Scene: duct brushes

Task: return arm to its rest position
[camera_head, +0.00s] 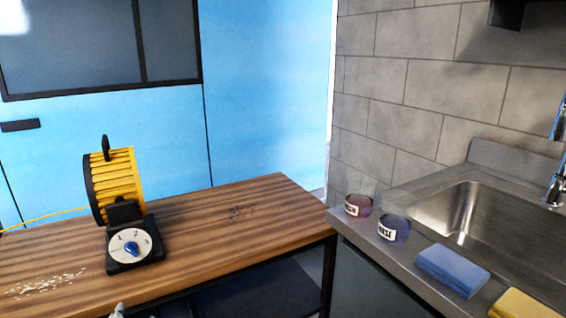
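Neither of my grippers can be made out in the head view. A small pale grey piece (118,311) pokes in at the bottom edge, left of the middle; too little shows to tell what it is. A yellow drum (118,182) with black sides and a top handle stands on the wooden table (200,232). A yellow line (45,217) runs from the drum to the left edge. A black box with a white dial (128,246), marked with numbers and a blue knob, sits in front of the drum.
Two labelled jars, one reddish (357,205) and one bluish (393,229), stand on the steel counter (420,205). A blue sponge (451,268) and a yellow sponge (517,304) lie before the sink (497,222). Pale bits (45,285) and dark bits (240,211) lie on the table.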

